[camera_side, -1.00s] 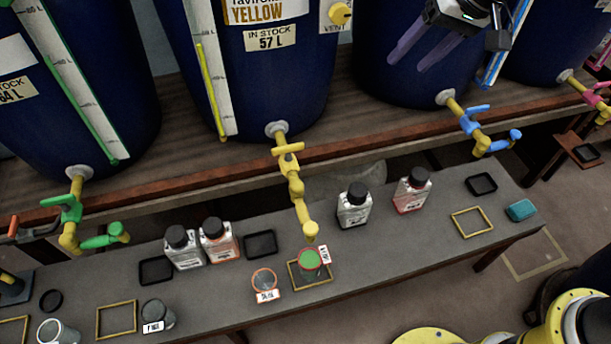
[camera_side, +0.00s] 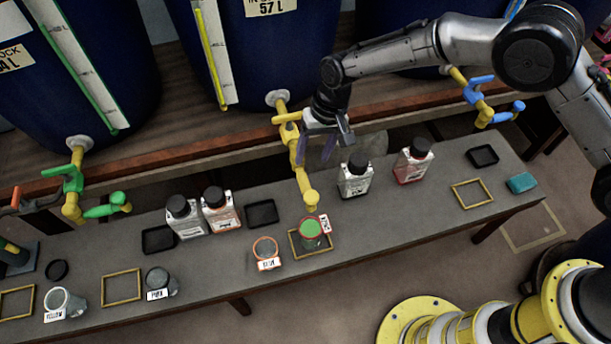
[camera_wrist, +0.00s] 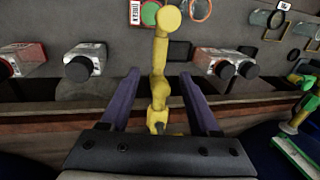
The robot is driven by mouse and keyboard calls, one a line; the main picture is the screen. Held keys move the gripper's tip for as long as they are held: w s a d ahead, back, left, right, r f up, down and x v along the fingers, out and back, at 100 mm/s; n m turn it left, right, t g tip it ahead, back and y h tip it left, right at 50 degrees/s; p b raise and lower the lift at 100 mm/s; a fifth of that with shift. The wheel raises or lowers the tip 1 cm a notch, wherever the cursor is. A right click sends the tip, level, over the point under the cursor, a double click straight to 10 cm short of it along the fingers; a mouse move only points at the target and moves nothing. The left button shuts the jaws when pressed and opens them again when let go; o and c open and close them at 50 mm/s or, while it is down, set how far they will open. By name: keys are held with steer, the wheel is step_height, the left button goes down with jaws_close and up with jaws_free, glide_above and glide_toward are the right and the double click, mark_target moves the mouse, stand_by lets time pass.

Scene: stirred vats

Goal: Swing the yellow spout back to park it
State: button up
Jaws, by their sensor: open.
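The yellow spout (camera_side: 301,170) hangs from the tap of the middle blue vat and points out over the bench. Its round end (camera_side: 311,197) is above the cup with green contents (camera_side: 311,229), which stands in a yellow square frame. My gripper (camera_side: 316,152) is at the upper part of the spout, with purple fingers pointing down. In the wrist view the yellow spout (camera_wrist: 160,65) runs between the two spread fingers of my gripper (camera_wrist: 160,85). The jaws are open, with gaps on both sides of the spout; I cannot tell of any touch.
A white bottle with a black cap (camera_side: 355,176) and a red-labelled bottle (camera_side: 412,160) stand right of the spout. Two more bottles (camera_side: 186,217) stand left. An orange-rimmed cup (camera_side: 265,252) is beside the green one. Green (camera_side: 105,209) and blue spouts (camera_side: 500,115) flank it.

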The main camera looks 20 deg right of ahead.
mark_target(305, 180)
steer(key=f, duration=0.3)
steer(key=a+f, duration=0.1)
steer(key=f, duration=0.5)
steer(key=shift+a+f, duration=0.25)
steer(key=shift+a, duration=0.15)
jaws_close()
stand_by(0.9)
